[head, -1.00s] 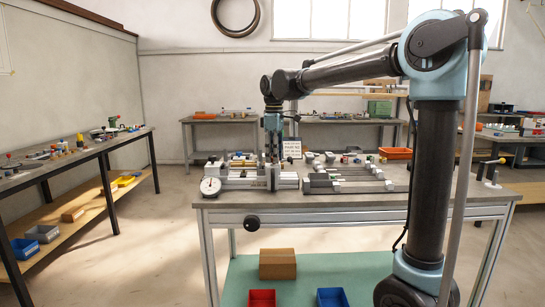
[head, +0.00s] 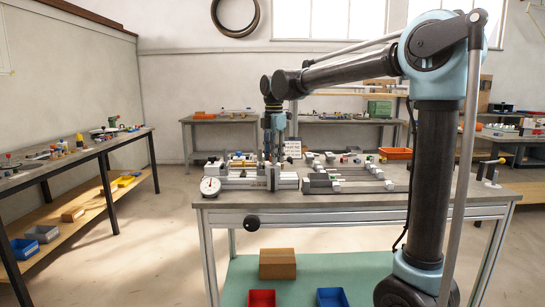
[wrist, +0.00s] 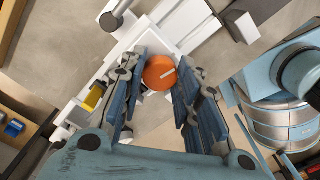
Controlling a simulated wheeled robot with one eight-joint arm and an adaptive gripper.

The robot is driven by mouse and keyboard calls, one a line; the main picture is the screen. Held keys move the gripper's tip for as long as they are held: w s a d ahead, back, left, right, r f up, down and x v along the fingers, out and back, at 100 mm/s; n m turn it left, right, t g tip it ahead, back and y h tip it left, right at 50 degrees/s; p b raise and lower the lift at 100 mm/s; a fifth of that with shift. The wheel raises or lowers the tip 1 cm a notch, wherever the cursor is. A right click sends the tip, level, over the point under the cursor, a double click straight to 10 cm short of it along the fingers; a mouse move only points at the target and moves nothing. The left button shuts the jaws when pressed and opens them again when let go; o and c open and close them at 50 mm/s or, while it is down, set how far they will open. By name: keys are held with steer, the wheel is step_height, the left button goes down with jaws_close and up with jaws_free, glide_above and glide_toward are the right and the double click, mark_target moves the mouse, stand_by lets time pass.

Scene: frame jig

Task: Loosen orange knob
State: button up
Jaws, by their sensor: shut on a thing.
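The orange knob (wrist: 160,73) is round with a pale mark on its top. In the wrist view it sits between the fingertips of my gripper (wrist: 159,80), whose blue-padded fingers close on it from both sides. The knob is on a white jig (wrist: 185,17). In the head view my gripper (head: 274,155) points down over the jig (head: 235,181) at the left part of the workbench. The knob itself is hidden there behind the jig and fingers.
A round dial gauge (head: 210,187) stands at the jig's left end. A second rail fixture (head: 345,186) lies to the right on the bench top (head: 430,203). A small white sign (head: 293,149) stands behind.

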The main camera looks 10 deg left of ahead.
steer(key=shift+s+n, duration=0.1)
steer(key=shift+n, duration=0.5)
steer(key=o, duration=0.8)
steer(key=shift+r, duration=0.15)
step_height(320, 180, up, 12)
steer(key=shift+d+f, duration=0.1)
steer(key=shift+f, duration=0.1)
